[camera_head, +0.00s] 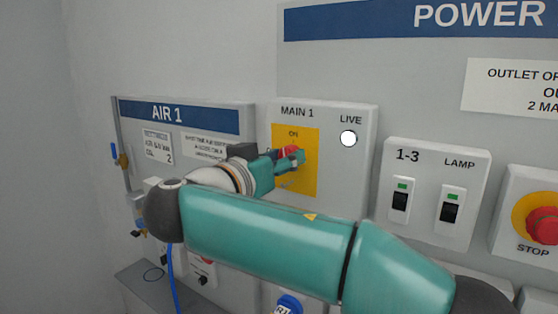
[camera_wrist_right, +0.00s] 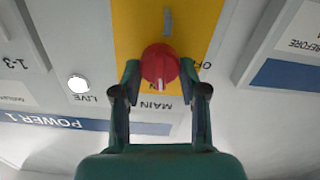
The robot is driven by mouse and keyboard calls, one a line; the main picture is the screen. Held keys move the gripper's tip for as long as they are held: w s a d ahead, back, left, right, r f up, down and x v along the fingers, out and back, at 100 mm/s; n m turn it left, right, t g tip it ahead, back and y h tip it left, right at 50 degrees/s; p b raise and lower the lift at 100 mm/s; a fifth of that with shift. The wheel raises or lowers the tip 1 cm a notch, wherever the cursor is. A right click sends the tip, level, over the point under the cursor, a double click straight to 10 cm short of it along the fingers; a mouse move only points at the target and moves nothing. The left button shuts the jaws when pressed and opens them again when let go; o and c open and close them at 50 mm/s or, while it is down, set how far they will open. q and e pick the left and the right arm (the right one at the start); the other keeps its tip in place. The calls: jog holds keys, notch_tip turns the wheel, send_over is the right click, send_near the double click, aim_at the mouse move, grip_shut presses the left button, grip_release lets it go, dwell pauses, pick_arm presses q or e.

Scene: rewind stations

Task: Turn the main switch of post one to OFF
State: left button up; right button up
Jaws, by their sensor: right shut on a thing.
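The main switch of post one is a red rotary knob (camera_wrist_right: 158,64) on a yellow plate (camera_head: 310,178), on the grey box marked MAIN 1 (camera_head: 297,112). My right gripper (camera_head: 291,158) is shut on the knob, one finger on each side of it. In the wrist view, which is upside down, the knob's white mark points toward the MAIN lettering. In the head view the ON label shows above the knob. The OFF label shows partly beside the knob in the wrist view. The white LIVE lamp (camera_head: 348,138) is on the same box. My left gripper is out of view.
The AIR 1 panel (camera_head: 180,117) with a valve and fittings is at the left. The 1-3 and LAMP switch box (camera_head: 437,190) and a red STOP button (camera_head: 543,225) are at the right. My right arm covers the lower middle.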

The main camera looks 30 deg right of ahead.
jog(key=n, duration=0.3)
jog(key=shift+d+r, duration=0.1)
jog(key=n+p, duration=0.1)
jog(key=n, duration=0.3)
jog(key=n+p, duration=0.2)
jog(key=n, duration=0.2)
jog(key=shift+w+n+p, duration=0.1)
jog(key=shift+n+p, duration=0.65)
jog(key=shift+n, duration=1.05)
jog(key=shift+f, duration=0.2)
jog(key=o, duration=1.1)
jog(key=shift+f, duration=0.1)
jog(key=shift+o, duration=0.2)
jog(key=shift+f, duration=0.1)
